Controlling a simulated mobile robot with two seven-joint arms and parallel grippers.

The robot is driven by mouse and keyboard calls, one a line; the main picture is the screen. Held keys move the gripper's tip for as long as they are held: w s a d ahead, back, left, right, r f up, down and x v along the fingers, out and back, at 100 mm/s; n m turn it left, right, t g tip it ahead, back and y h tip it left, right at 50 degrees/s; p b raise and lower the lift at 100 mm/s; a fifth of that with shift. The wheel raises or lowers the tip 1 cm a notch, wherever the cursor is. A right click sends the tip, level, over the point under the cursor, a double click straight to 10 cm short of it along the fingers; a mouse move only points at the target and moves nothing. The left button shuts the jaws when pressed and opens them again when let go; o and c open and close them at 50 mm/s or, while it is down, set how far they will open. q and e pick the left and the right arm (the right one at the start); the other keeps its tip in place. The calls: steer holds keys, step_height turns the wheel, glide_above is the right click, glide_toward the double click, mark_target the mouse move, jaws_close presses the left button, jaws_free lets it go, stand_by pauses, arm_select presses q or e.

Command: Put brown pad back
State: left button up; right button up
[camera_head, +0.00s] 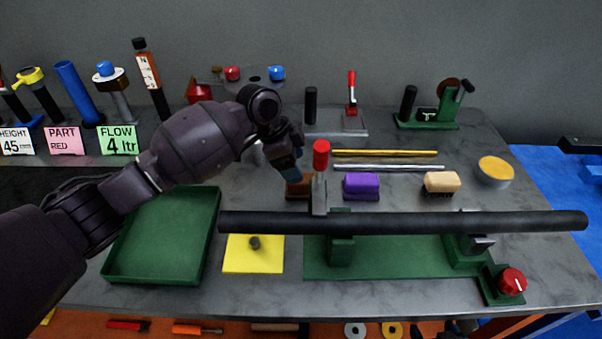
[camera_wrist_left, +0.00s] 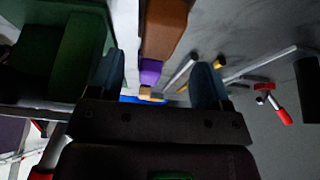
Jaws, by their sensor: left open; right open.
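The brown pad (camera_head: 299,188) lies on the grey bench, left of the purple pad (camera_head: 361,186) and partly hidden behind the red-knobbed post (camera_head: 320,170). My left gripper (camera_head: 289,172) points down just above and behind the brown pad. In the left wrist view its two fingers stand apart, and the brown pad (camera_wrist_left: 164,28) shows ahead in the gap between them. The gap is empty, and I cannot tell whether a finger touches the pad. My right gripper is not in view.
A long black bar (camera_head: 400,222) rests across the green fixture in front. A green tray (camera_head: 165,240) and a yellow plate (camera_head: 253,253) are at left. A tan brush (camera_head: 441,184), gold rod (camera_head: 390,153), silver rod (camera_head: 390,168) and bowl (camera_head: 495,171) are at right.

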arm_select(q)
steer(key=v, duration=0.6)
steer(key=shift+a+r, duration=0.1)
stand_by(0.4)
